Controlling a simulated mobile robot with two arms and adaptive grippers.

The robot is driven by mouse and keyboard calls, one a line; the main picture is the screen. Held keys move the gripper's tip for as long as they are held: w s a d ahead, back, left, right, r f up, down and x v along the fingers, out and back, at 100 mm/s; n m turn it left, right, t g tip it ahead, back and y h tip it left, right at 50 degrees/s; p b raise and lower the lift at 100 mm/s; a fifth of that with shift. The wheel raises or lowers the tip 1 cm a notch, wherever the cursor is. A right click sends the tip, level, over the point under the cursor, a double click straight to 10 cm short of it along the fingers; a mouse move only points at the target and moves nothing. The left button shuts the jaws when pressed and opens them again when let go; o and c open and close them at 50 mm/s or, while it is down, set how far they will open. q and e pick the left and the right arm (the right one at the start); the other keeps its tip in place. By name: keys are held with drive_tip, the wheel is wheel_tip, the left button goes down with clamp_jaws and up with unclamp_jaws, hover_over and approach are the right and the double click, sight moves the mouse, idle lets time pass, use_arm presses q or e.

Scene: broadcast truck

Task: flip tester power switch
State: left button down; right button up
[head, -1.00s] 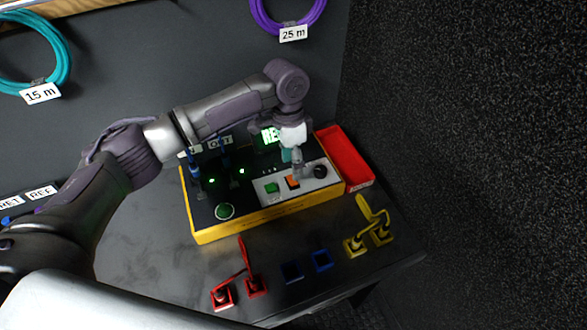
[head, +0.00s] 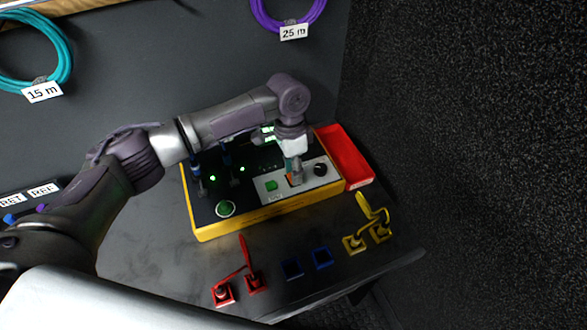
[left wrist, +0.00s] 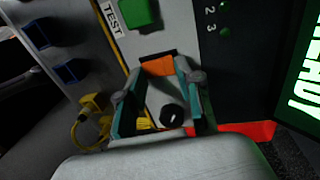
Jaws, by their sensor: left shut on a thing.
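The tester (head: 270,213) is a yellow-sided box with a black top, on the dark table. On its light grey panel is an orange switch (left wrist: 157,65), between a green TEST button (left wrist: 138,12) and a round black knob (left wrist: 172,115). My left gripper (head: 294,180) points down at this panel and hides most of the switch in the head view. In the left wrist view its teal fingers (left wrist: 158,70) stand on either side of the orange switch and are shut on it. My right gripper is not in view.
A red tray (head: 345,155) adjoins the tester's right side. Red connectors (head: 239,287), blue sockets (head: 306,264) and yellow connectors (head: 368,237) lie along the front. A lit screen (left wrist: 304,70) reads READY. A dark wall (head: 470,150) rises at the right.

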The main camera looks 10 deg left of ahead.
use_arm(q)
drive_tip(key=shift+r, duration=0.1)
drive_tip(key=t+p, duration=0.1)
drive_tip(key=p, duration=0.2)
drive_tip(key=t+y+p, duration=0.1)
drive_tip(key=p, duration=0.2)
drive_tip(key=shift+s+d+r+y, duration=0.15)
drive_tip(key=shift+s+d+y, duration=0.15)
drive_tip(key=shift+s, duration=0.1)
drive_tip(key=shift+f+t+p, duration=0.2)
drive_tip(key=shift+t+p, duration=0.15)
drive_tip(key=shift+t, duration=0.05)
drive_tip(key=shift+f+y, duration=0.1)
drive_tip(key=shift+y, duration=0.2)
drive_tip(key=c, duration=0.8)
unclamp_jaws()
drive_tip(key=shift+o, duration=0.2)
drive_tip(key=shift+r, duration=0.2)
wheel_tip(320, 180, up, 12)
drive_tip(key=s+d, duration=0.1)
drive_tip(key=shift+s+f, duration=0.25)
drive_tip(key=shift+s, duration=0.1)
